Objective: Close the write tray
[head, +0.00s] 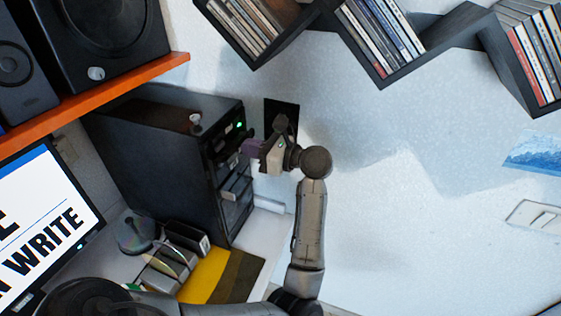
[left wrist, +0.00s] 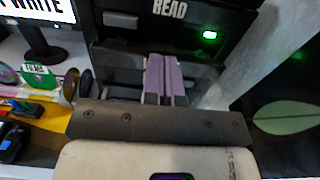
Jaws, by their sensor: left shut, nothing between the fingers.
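A black disc tower (head: 165,150) stands on the desk with its drive front facing right. In the left wrist view its upper drive (left wrist: 178,20) reads READ and a green light is lit at its right. My left gripper (head: 247,147) is shut and empty, its purple fingers pointing at the tower front. In the left wrist view the fingers (left wrist: 164,60) reach to the front just below the READ drive and cover part of it. No WRITE label shows on the tower, and I cannot tell whether the write tray is out. My right gripper is not in view.
A screen (head: 45,225) stands at the left, under an orange shelf (head: 110,97) with speakers. Disc cases and a disc stand (head: 135,232) are on the desk below the tower. Wall shelves (head: 390,70) hold cases.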

